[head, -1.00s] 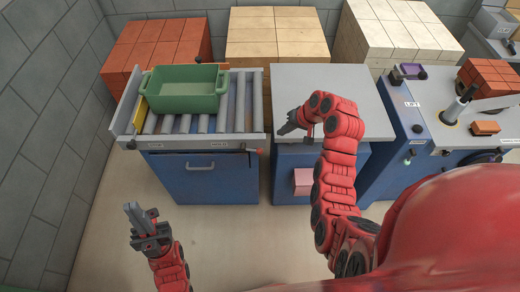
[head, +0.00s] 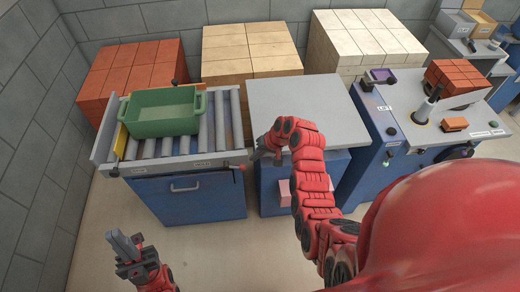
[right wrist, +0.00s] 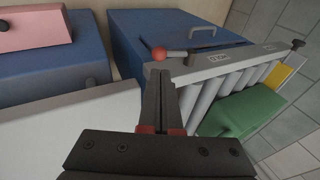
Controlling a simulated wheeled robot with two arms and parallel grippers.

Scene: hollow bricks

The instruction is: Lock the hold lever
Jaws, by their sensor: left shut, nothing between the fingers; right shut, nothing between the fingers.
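The hold lever is on the front rail of the roller conveyor, with a red ball knob (head: 243,167) at the rail's right end. In the right wrist view, the red knob (right wrist: 159,53) sits on a grey arm beside a HOLD label (right wrist: 216,58). My right gripper (head: 254,157) is shut and empty, close to the knob. In the right wrist view, its fingers (right wrist: 158,78) point at the knob, with the tips just short of it; contact cannot be told. My left gripper (head: 122,240) is shut and empty, low in front of the conveyor's blue cabinet.
A green tub (head: 165,112) sits on the conveyor rollers (head: 222,122). A grey-topped table (head: 300,105) stands right of the conveyor, under my right forearm. A pink block (head: 284,192) shows below it. A machine with a LIFT label (head: 384,108) stands further right. Brick stacks line the back.

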